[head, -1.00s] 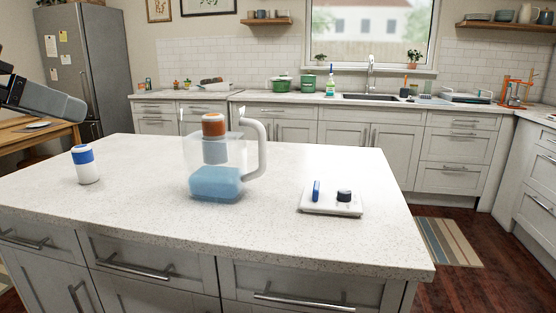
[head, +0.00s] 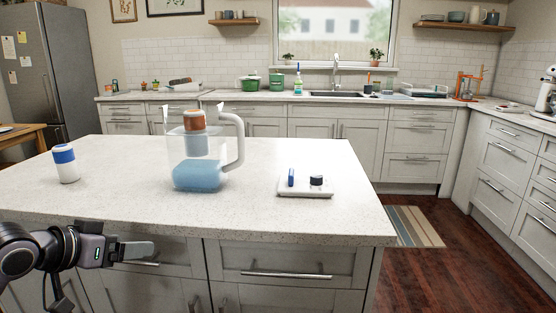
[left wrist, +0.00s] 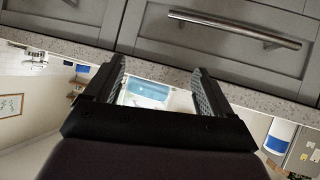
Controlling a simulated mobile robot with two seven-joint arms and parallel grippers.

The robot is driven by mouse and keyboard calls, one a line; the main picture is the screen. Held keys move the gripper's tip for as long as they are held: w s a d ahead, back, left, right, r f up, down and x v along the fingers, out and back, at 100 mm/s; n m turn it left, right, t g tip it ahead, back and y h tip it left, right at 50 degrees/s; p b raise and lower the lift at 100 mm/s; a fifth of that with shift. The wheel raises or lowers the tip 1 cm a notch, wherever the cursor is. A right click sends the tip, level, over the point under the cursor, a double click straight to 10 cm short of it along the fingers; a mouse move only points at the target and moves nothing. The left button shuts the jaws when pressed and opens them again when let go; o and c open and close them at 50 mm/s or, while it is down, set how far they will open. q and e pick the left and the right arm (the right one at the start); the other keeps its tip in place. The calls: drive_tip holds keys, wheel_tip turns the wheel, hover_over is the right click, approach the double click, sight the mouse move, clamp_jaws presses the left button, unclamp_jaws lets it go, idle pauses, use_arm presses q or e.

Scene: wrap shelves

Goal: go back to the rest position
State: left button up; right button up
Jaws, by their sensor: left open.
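My left gripper (head: 140,250) is low in front of the island's drawers, below the countertop edge in the head view. In the left wrist view its two fingers (left wrist: 158,82) stand apart with nothing held between them. My right gripper is not in view. On the island (head: 120,205) stands a clear pitcher (head: 198,175) with blue liquid, a white handle and an orange-and-white cartridge (head: 195,130) upright in its top. A white cylinder with a blue band (head: 66,163) stands at the left of the countertop.
A small white tray (head: 305,192) with a blue piece (head: 291,177) and a dark cap-like piece (head: 316,181) lies on the right of the island. A striped rug (head: 412,226) lies on the open floor to the right. Drawer handles (head: 300,275) stick out near my left arm.

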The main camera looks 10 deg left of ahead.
use_arm(q)
drive_tip(key=s+d+f, duration=0.3)
drive_tip(key=d+f, duration=0.1)
drive_tip(key=f, duration=0.4)
drive_tip(key=s+d+f+g, duration=0.1)
drive_tip(key=s+d+f, duration=0.25)
drive_tip(key=f, duration=0.45)
drive_tip(key=s+d+f, duration=0.3)
drive_tip(key=d+f, duration=0.1)
drive_tip(key=f, duration=0.4)
drive_tip(key=s+d+f+m, duration=0.1)
drive_tip(key=s+d+f, duration=0.4)
drive_tip(key=s+d, duration=0.25)
wheel_tip(320, 180, up, 10)
drive_tip(key=s+a+p, duration=0.1)
drive_tip(key=p, duration=1.1)
drive_tip(key=shift+s+f+p, duration=0.15)
drive_tip(key=shift+s+p, duration=0.2)
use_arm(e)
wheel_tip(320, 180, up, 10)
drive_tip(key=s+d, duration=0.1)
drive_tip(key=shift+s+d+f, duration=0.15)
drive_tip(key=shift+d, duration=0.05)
